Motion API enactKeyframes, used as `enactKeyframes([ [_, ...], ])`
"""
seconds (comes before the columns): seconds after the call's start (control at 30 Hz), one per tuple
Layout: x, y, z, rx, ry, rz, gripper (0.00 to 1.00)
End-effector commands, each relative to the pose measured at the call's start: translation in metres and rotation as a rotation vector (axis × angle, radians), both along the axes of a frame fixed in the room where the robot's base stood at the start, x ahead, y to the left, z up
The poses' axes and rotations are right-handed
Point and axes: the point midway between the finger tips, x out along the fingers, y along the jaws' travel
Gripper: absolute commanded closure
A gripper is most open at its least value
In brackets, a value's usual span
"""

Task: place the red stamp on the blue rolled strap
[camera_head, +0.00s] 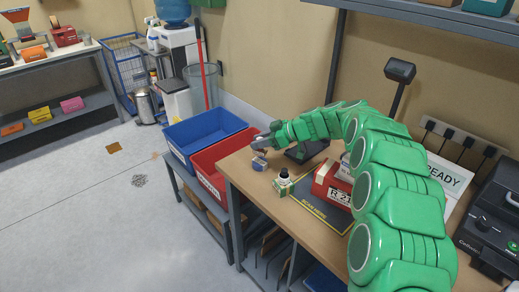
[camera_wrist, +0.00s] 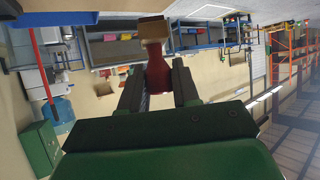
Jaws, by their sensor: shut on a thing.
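My gripper (camera_wrist: 159,75) is shut on the red stamp (camera_wrist: 157,68), seen in the wrist view. The stamp's red handle lies between the two dark fingers, and its pale wooden block (camera_wrist: 153,28) sticks out beyond the tips. In the head view my gripper (camera_head: 264,142) is above the left end of the wooden table. The blue rolled strap (camera_head: 259,163) lies on the table just below the gripper. The stamp is too small to make out clearly in the head view, so I cannot tell whether it touches the strap.
A small bottle with a dark cap (camera_head: 283,182) stands right of the strap. A red box labelled R 21 (camera_head: 333,187) and a dark mat (camera_head: 312,205) are further right. Red (camera_head: 209,178) and blue (camera_head: 194,137) bins sit beyond the table's left edge.

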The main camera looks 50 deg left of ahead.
Motion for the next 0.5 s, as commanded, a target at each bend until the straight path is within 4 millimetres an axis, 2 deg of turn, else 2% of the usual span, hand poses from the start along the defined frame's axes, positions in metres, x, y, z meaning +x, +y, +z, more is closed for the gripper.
enactKeyframes([
  [0.37,0.006,0.009,-0.011,0.003,-0.002,0.001,0.99],
  [0.5,0.006,0.011,-0.024,0.001,0.001,0.001,0.99],
])
